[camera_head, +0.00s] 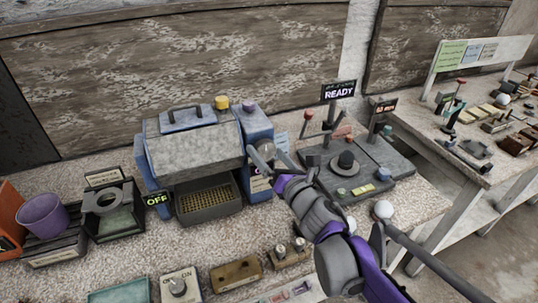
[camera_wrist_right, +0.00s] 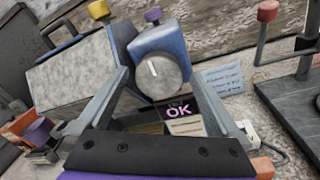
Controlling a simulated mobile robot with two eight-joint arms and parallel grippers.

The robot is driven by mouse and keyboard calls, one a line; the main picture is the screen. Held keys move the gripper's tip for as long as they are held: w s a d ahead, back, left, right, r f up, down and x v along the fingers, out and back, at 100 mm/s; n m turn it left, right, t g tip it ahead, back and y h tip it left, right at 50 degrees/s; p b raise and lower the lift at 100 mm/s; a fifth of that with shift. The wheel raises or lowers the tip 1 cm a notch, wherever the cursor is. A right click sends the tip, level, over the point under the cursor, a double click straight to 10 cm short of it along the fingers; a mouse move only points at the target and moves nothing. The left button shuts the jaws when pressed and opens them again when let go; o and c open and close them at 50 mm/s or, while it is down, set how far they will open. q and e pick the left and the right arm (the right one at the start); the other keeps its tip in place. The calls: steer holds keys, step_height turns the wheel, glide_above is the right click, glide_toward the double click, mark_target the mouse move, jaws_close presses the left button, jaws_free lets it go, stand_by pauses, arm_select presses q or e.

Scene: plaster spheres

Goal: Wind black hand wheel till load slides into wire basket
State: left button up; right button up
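A blue machine with a speckled grey hood (camera_head: 195,150) stands on the bench. A yellowish mesh tray (camera_head: 208,200), perhaps the wire basket, sits in its front opening. A round grey dial with a white mark (camera_wrist_right: 158,77) is on the blue box at its right side. My right gripper (camera_head: 263,156) is at that box; in the right wrist view its open fingers (camera_wrist_right: 157,82) flank the dial with gaps showing on both sides. A black round knob (camera_head: 347,161) on a dark plate may be the hand wheel; I cannot tell. I cannot make out the load. My left gripper is not in view.
An OFF sign (camera_head: 157,199) is left of the tray, and an OK display (camera_wrist_right: 179,111) is below the dial. A READY sign (camera_head: 339,91) stands behind the dark plate. A purple cup (camera_head: 42,216) is far left. A cluttered second table (camera_head: 480,176) is at right.

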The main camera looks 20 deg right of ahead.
steer(key=c, duration=1.3)
steer(key=shift+o, duration=0.2)
